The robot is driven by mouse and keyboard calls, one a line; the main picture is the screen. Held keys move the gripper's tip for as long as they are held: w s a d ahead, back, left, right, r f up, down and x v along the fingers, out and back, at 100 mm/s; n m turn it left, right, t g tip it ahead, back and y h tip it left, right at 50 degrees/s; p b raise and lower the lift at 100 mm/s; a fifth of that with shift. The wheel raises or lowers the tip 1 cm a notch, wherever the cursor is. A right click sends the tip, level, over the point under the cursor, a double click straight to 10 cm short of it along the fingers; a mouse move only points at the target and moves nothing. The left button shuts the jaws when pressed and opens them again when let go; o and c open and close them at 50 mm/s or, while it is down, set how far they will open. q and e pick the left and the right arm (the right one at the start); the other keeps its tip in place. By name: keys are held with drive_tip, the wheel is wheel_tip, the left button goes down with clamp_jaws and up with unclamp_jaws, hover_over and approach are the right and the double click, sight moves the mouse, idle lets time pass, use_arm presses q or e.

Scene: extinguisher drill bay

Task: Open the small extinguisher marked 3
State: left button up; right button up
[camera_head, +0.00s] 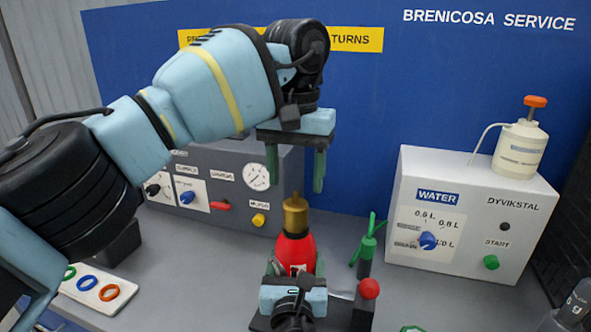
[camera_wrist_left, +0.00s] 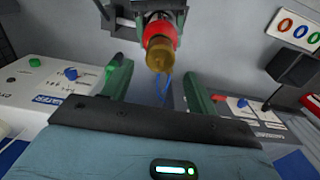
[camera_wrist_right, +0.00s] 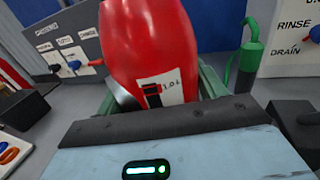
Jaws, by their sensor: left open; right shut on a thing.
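The small red extinguisher (camera_head: 294,248) stands upright on the bench with a brass top (camera_head: 295,215). A small label shows on its front in the right wrist view (camera_wrist_right: 172,60); I cannot read a 3 on it. My right gripper (camera_head: 294,270) is shut around the lower red body from the front. My left gripper (camera_head: 295,188) points down above the brass top, open, one green finger to each side, and does not appear to touch it. In the left wrist view the brass top (camera_wrist_left: 160,54) lies between and beyond the open fingers.
A green nozzle piece (camera_head: 367,245) and a red knob (camera_head: 369,288) stand close right of the extinguisher. A white water unit (camera_head: 466,190) with a pump bottle (camera_head: 521,146) is at right. A grey gauge panel (camera_head: 225,165) stands behind. A ring tray (camera_head: 98,287) lies at left.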

sight(296, 203)
use_arm(q)
drive_tip(key=shift+f, duration=3.9)
drive_tip(key=shift+c, duration=0.5)
